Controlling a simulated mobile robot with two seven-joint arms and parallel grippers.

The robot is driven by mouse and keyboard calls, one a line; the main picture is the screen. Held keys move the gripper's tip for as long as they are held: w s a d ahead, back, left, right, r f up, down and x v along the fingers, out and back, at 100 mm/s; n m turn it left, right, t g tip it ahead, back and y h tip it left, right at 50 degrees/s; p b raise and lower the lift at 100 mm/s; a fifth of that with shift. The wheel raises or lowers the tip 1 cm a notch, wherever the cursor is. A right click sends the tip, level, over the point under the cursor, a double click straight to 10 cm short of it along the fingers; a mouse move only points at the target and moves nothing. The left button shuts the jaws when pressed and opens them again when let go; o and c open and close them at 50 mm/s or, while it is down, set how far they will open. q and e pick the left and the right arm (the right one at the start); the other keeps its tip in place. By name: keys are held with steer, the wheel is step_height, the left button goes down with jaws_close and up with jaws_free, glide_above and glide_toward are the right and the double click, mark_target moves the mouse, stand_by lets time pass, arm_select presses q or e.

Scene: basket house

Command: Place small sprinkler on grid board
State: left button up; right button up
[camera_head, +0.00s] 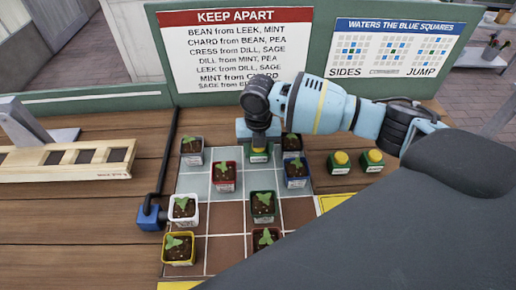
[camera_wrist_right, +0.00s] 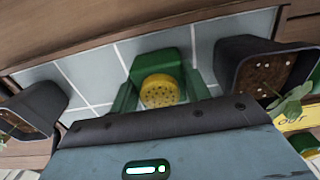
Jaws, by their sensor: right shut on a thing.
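The small sprinkler (camera_head: 259,156), a green block with a yellow perforated top, sits at the back row of the grid board (camera_head: 226,220). It also shows in the right wrist view (camera_wrist_right: 163,91), over or on a pale tile; I cannot tell if it touches. My right gripper (camera_head: 259,143) points down from above and is shut on the sprinkler, hiding its top in the head view. Dark pots stand to its left (camera_head: 192,151) and right (camera_head: 292,144). My left gripper is not in view.
Two more yellow-topped green sprinklers (camera_head: 340,161) (camera_head: 373,160) stand right of the board. Several potted seedlings occupy cells, including a red pot (camera_head: 224,178) and a blue pot (camera_head: 296,172). A wooden rack (camera_head: 70,160) lies left. Sign boards (camera_head: 236,50) stand behind.

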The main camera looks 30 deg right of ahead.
steer(key=shift+f, duration=0.1)
steer(key=o, duration=1.1)
steer(key=shift+c, duration=0.2)
step_height(320, 180, up, 12)
steer(key=shift+r+p, duration=0.15)
steer(key=shift+p, duration=0.25)
